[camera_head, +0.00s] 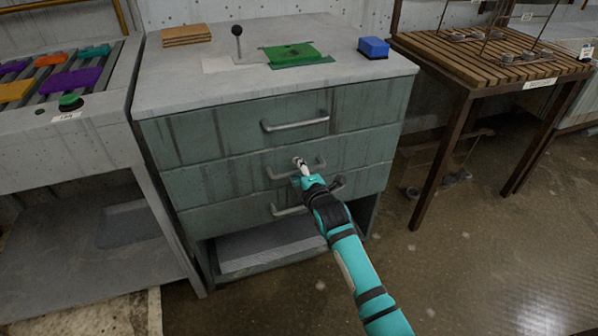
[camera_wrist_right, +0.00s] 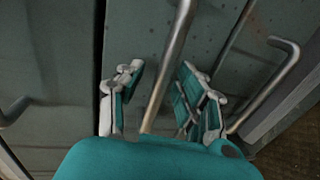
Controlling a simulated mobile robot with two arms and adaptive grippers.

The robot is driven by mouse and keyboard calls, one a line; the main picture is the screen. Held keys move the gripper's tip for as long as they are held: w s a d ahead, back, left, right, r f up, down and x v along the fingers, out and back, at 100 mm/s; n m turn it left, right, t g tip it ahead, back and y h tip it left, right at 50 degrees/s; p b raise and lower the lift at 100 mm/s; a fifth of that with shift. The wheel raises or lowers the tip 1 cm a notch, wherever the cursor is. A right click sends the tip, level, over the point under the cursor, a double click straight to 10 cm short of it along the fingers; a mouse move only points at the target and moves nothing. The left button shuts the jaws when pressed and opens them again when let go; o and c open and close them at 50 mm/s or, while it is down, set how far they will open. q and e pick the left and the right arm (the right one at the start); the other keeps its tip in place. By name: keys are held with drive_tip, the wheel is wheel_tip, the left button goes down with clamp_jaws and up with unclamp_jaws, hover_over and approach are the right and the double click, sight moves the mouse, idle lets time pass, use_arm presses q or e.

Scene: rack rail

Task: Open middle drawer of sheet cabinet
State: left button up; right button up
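The grey-green sheet cabinet (camera_head: 190,150) has three stacked drawers with bar handles. The middle drawer (camera_head: 225,180) looks flush with the others in the head view. My right gripper (camera_head: 300,163) is at the middle drawer's handle (camera_head: 278,174) and hides part of it. In the right wrist view, the handle bar (camera_wrist_right: 174,60) runs between the two fingers of the right gripper (camera_wrist_right: 161,85). The fingers stand apart with a gap on both sides of the bar. My left gripper is not in view.
The top drawer handle (camera_head: 295,124) is above, and the bottom handle (camera_head: 290,210) is below, partly behind my right arm. A green sheet (camera_head: 290,54) and a blue block (camera_head: 373,47) lie on the cabinet top. A slatted wooden table (camera_head: 470,60) stands right. Floor in front is clear.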

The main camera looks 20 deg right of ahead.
clamp_jaws()
idle(0.5)
